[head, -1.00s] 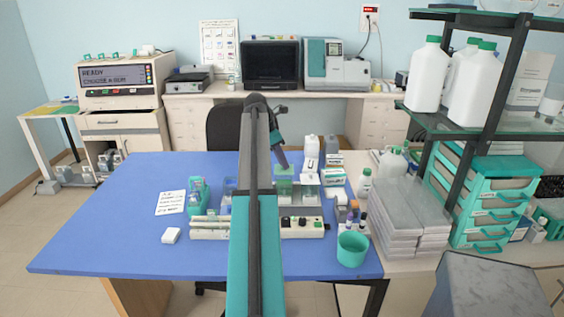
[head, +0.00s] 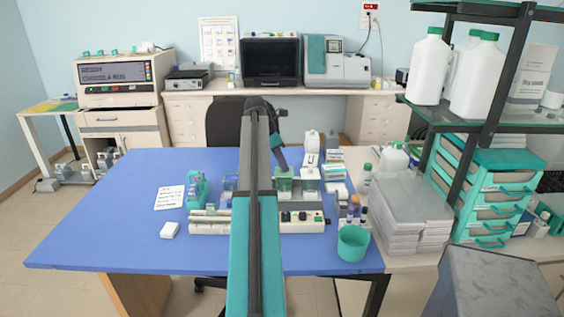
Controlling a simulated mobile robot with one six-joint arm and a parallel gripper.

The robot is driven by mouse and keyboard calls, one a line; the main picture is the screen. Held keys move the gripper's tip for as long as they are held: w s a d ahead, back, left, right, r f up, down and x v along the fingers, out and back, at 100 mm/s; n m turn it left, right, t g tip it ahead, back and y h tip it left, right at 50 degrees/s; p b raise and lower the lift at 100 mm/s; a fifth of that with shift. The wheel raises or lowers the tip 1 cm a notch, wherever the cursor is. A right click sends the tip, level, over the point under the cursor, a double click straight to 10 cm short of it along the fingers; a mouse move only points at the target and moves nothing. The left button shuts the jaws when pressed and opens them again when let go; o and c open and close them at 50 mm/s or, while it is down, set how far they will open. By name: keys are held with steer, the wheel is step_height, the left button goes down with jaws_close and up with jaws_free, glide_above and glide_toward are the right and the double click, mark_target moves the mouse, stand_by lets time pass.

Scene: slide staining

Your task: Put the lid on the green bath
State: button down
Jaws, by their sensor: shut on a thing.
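The green bath (head: 284,186) is a small clear-walled container with green contents. It stands on the blue table behind the white control unit, partly beside my arm. My gripper (head: 283,168) points down right above it. The gripper is shut on the lid, which is very small here and hard to make out against the bath's top. I cannot tell whether the lid touches the rim.
Another bath (head: 310,183) stands close to the right, and one (head: 230,184) to the left of my arm. Bottles (head: 312,146) and boxes crowd behind and right. A teal cup (head: 353,243) is at the front right. The table's left (head: 110,215) is clear.

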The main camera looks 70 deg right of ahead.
steer(key=shift+f, duration=0.25)
steer(key=shift+f+p, duration=0.25)
steer(key=shift+p, duration=0.05)
stand_by(0.9)
steer(key=c, duration=1.6)
jaws_free()
steer(key=shift+r, duration=0.1)
steer(key=b+v, duration=0.2)
steer(key=v, duration=1.1)
steer(key=shift+w+a+r, duration=0.15)
steer(key=shift+r, duration=0.1)
